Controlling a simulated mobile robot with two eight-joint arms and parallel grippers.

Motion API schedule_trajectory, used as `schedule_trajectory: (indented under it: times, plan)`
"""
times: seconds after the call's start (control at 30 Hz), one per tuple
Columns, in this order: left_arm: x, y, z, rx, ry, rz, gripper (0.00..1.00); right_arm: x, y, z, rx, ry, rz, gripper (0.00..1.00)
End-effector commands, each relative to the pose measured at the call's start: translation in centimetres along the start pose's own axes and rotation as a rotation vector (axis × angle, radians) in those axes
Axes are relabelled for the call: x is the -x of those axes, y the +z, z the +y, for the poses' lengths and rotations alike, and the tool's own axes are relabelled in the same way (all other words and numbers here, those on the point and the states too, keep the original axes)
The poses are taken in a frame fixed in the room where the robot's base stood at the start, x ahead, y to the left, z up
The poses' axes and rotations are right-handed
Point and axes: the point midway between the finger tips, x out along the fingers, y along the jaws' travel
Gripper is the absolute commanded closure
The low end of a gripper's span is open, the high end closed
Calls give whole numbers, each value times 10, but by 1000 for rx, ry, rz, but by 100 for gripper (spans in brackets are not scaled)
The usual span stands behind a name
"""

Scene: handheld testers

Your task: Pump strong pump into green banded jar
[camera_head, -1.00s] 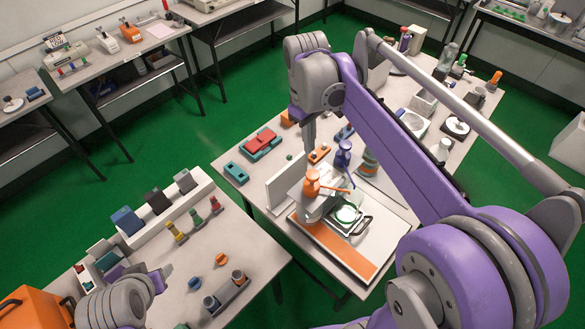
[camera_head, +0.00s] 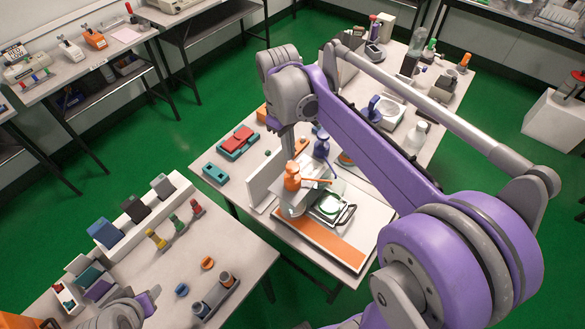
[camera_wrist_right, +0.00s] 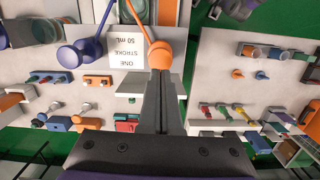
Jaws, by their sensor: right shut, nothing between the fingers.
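An orange pump (camera_head: 292,178) stands on the right-hand table, its spout pointing right toward a jar with a green band (camera_head: 329,207) on a flat dark-edged stand. A blue pump (camera_head: 321,146) stands behind it. My right gripper (camera_head: 288,156) is shut and empty, pointing down at the top of the orange pump; I cannot tell if it touches. In the right wrist view the orange pump head (camera_wrist_right: 160,52) is at the fingertips, the blue pump (camera_wrist_right: 75,53) to the left. Between them a sign reads "ONE STROKE 50 mL". My left gripper (camera_head: 152,294) is partly visible at the bottom left; its jaws are unclear.
A white upright panel (camera_head: 266,183) stands left of the pumps. An orange strip (camera_head: 318,239) lies along the front of the base. Red and teal testers (camera_head: 237,143) sit at the table's left. The front-left table (camera_head: 225,240) holds small blocks and a grey holder.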

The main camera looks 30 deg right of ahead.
Motion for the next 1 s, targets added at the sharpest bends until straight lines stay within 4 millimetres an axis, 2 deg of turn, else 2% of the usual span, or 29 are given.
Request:
schedule_trajectory:
  times: [0.03,0.2,0.67,1.0]
  plan:
    - [-6,8,0,0,0,-8,50,-12,1,0,0,-1,-4,100]
    - [-12,17,0,0,0,-16,50,-26,0,0,0,-1,-1,100]
    - [-13,18,0,0,0,-17,50,-28,0,0,0,0,0,100]
    - [-33,41,0,0,0,-37,50,-66,-3,0,0,-1,-3,100]
